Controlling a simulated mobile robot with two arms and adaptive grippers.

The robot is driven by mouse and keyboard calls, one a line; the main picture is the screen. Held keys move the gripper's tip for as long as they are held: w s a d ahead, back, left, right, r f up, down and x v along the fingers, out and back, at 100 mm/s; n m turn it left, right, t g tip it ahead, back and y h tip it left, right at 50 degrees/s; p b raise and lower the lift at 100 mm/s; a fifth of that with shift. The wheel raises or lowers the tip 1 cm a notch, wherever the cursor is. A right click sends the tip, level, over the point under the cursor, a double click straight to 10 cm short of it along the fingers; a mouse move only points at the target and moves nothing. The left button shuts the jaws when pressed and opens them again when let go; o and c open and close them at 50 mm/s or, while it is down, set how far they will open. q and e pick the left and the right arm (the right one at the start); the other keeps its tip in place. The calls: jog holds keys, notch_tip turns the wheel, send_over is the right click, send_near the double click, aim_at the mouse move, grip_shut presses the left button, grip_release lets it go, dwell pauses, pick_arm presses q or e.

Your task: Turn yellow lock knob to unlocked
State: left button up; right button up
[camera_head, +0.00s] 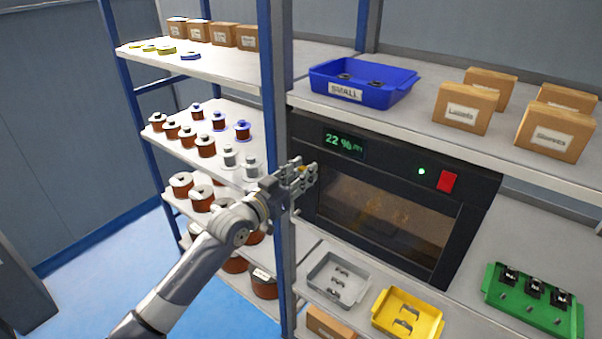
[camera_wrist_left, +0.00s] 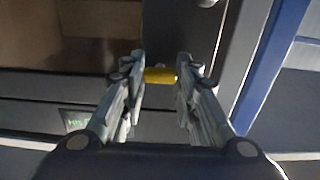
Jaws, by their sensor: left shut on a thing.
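The yellow lock knob (camera_wrist_left: 160,75) sits on the front of the black cabinet (camera_head: 476,195), near its upper left. In the left wrist view it is a short yellow bar lying across the picture between my fingertips. My left gripper (camera_head: 306,175) is at the knob and shut on it; it also shows in the left wrist view (camera_wrist_left: 162,77). In the head view the fingers hide most of the knob, with only a small yellow spot showing. I cannot tell the knob's lock position from any marking. My right gripper is not in view.
The cabinet has a green display (camera_head: 343,142), a green light and a red switch (camera_head: 447,181). A blue post (camera_head: 277,80) stands close left of my gripper. A blue bin (camera_head: 363,86) is above. Grey (camera_head: 318,294), yellow (camera_head: 430,328) and green trays are below. Spools fill the left shelves.

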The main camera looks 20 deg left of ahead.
pick_arm(q)
jog(key=shift+a+n+p, duration=0.1)
jog(key=shift+n+p, duration=2.55)
jog(key=shift+n, duration=6.25)
jog(key=o, duration=1.1)
jog(key=shift+c, duration=0.2)
